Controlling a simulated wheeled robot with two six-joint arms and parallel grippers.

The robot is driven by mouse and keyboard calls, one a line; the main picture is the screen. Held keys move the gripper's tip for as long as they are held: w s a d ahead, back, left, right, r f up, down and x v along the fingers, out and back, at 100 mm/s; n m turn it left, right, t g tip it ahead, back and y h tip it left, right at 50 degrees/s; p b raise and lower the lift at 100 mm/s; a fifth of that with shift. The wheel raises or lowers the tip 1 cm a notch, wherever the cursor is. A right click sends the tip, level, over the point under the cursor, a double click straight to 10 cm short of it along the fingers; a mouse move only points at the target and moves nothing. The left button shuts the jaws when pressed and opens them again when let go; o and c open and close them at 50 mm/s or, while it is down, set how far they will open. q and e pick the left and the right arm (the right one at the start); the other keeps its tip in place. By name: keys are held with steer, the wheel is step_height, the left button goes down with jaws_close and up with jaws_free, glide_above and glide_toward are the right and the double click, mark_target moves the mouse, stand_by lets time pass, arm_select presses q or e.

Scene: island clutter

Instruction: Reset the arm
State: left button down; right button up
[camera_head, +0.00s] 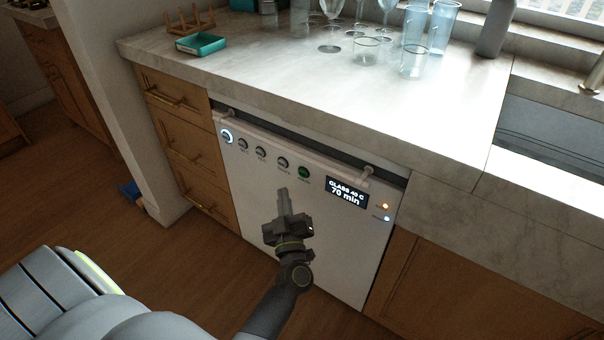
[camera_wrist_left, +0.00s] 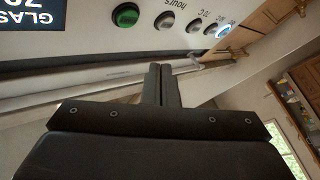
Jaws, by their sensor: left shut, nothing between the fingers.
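My left gripper (camera_head: 284,200) is shut and empty in front of the white dishwasher (camera_head: 256,190), below its row of knobs. In the left wrist view the closed fingers (camera_wrist_left: 161,82) point toward the dishwasher panel, with a green button (camera_wrist_left: 126,15) and several knobs close by. The dishwasher door is closed. Its display (camera_head: 346,192) reads "GLASS 40 C 70 min", and two small lights glow beside it. I cannot tell whether the fingers touch the panel. My right gripper is not in view.
The marble counter (camera_head: 250,62) overhangs the dishwasher. It carries several glasses (camera_head: 415,60), a teal tray (camera_head: 201,44) and a wooden rack (camera_head: 190,20). A sink (camera_head: 560,140) is at the right. Wooden drawers (camera_head: 183,140) stand left of the dishwasher. The floor at left is mostly clear.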

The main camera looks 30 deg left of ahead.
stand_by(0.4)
